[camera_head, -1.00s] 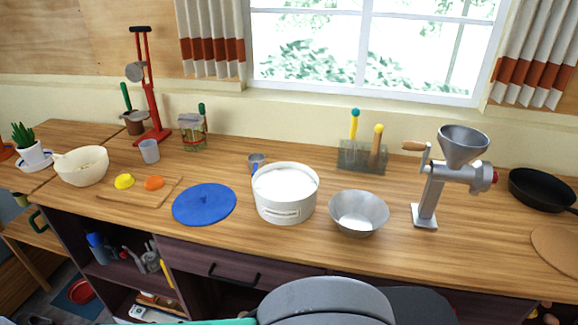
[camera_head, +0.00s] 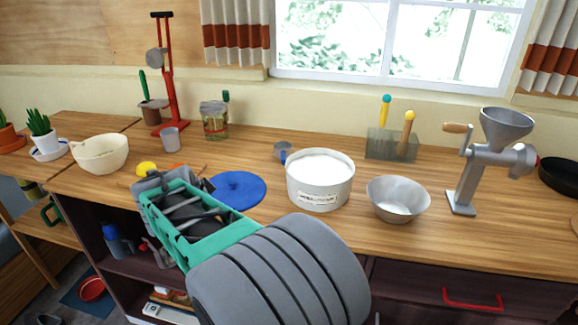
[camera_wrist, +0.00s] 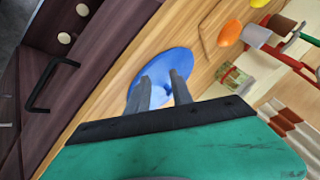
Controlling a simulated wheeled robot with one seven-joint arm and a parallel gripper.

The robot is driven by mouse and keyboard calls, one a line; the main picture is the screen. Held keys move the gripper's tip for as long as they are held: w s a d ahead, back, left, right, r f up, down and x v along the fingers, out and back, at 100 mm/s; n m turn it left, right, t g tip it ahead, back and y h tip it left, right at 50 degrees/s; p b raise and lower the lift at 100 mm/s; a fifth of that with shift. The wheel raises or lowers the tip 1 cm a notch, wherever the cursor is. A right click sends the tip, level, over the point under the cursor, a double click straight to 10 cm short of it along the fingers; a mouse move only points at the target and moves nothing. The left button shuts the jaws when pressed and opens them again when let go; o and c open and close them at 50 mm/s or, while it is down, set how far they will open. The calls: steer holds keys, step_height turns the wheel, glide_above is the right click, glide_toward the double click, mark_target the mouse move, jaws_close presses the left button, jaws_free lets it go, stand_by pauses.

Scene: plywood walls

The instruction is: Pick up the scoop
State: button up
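A small grey cup with a blue part, which looks like the scoop (camera_head: 282,150), stands on the counter just behind and left of the white canister (camera_head: 320,182) in the head view. I cannot make it out in the wrist view. My gripper is open and empty in the wrist view (camera_wrist: 160,80), its two grey fingers apart over the blue round lid (camera_wrist: 167,62). In the head view my arm reaches over the counter's front edge, left of the canister and away from the cup. My fingertips are not clear there.
The blue lid (camera_head: 238,187) lies left of the canister, a metal bowl (camera_head: 398,200) right of it. A grinder (camera_head: 478,165) and a glass holder (camera_head: 392,145) stand farther right. A cream bowl (camera_head: 100,155) and grey cup (camera_head: 169,140) are left. My arm hides most of the cutting board.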

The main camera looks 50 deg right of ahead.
mark_target(236, 197)
steer(key=d+m+h, duration=0.1)
steer(key=d+m, duration=0.1)
steer(key=d, duration=0.1)
steer(key=d+f+m+h+b, duration=0.1)
steer(key=d+m, duration=0.1)
steer(key=d, duration=0.2)
steer(key=d+m+h, duration=0.1)
steer(key=d+m, duration=0.1)
steer(key=d, duration=0.1)
steer(key=shift+w+d+f+g+b, duration=0.2)
steer(key=shift+f+g+b, duration=0.1)
steer(key=shift+f+g, duration=0.1)
steer(key=s+d+m+h, duration=0.1)
steer(key=d+m, duration=0.2)
steer(key=d, duration=0.1)
steer(key=s+d+r+m+g+h+b, duration=0.1)
steer(key=d+m+h, duration=0.1)
steer(key=d+m, duration=0.1)
steer(key=s+d+r+m+g+h+b, duration=0.1)
steer(key=d+m+h, duration=0.1)
steer(key=d, duration=0.4)
steer(key=shift+s+m, duration=0.2)
steer(key=shift+m, duration=0.7)
steer(key=p+x, duration=0.2)
steer(key=x, duration=0.9)
steer(key=shift+d+f, duration=0.1)
steer(key=shift+f, duration=0.05)
jaws_close()
